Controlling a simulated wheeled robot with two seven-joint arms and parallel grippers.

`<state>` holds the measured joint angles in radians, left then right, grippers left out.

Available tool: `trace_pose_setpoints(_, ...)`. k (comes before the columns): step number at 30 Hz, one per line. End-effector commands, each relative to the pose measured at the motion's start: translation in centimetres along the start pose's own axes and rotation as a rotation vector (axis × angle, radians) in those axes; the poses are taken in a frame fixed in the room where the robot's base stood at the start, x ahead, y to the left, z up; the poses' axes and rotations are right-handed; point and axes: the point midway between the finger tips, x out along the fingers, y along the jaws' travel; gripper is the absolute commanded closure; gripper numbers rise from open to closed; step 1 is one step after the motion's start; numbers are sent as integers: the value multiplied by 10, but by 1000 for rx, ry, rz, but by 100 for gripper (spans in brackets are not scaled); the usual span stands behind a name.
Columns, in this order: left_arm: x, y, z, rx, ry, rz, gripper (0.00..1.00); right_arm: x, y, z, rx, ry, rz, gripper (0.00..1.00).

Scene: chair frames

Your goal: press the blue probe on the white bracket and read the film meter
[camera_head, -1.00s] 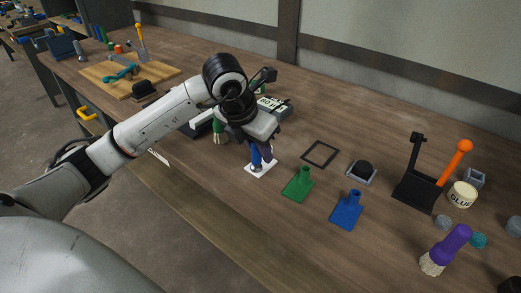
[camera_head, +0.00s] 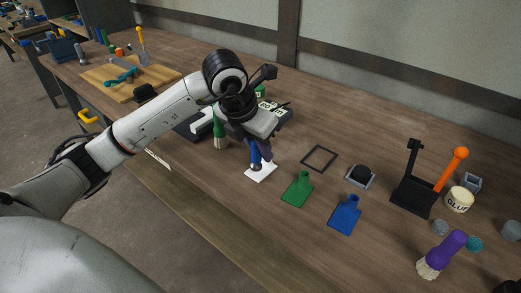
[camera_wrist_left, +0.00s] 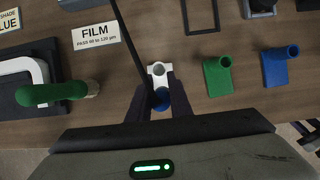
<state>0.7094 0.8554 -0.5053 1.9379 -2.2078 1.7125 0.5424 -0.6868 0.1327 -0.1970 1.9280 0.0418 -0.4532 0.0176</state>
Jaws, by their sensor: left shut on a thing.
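My left gripper (camera_head: 260,152) is shut on the blue probe (camera_head: 256,160), which points down at the white bracket (camera_head: 262,175) on the bench. The probe's dark lower end is over or on the bracket; I cannot tell whether it touches. In the left wrist view, the blue probe (camera_wrist_left: 162,98) sits between the fingers (camera_wrist_left: 160,104), just below the bracket's round socket (camera_wrist_left: 159,70). My right gripper is out of view.
A green bracket (camera_head: 297,189) and a blue bracket (camera_head: 345,214) lie right of the white one. A FILM card (camera_wrist_left: 95,35) reads "PASS 60 to 120". A black frame (camera_head: 320,158) lies behind on clear bench.

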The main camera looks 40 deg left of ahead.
Motion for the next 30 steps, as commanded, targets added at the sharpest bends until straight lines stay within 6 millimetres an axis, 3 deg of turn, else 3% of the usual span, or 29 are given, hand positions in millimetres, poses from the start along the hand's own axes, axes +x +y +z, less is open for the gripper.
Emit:
trace_pose_setpoints(15, -42, 0, 18, 1, -5, 0, 100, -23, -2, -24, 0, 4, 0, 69)
trace_pose_setpoints(30, -43, 0, 19, 0, -5, 0, 100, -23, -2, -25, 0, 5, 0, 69)
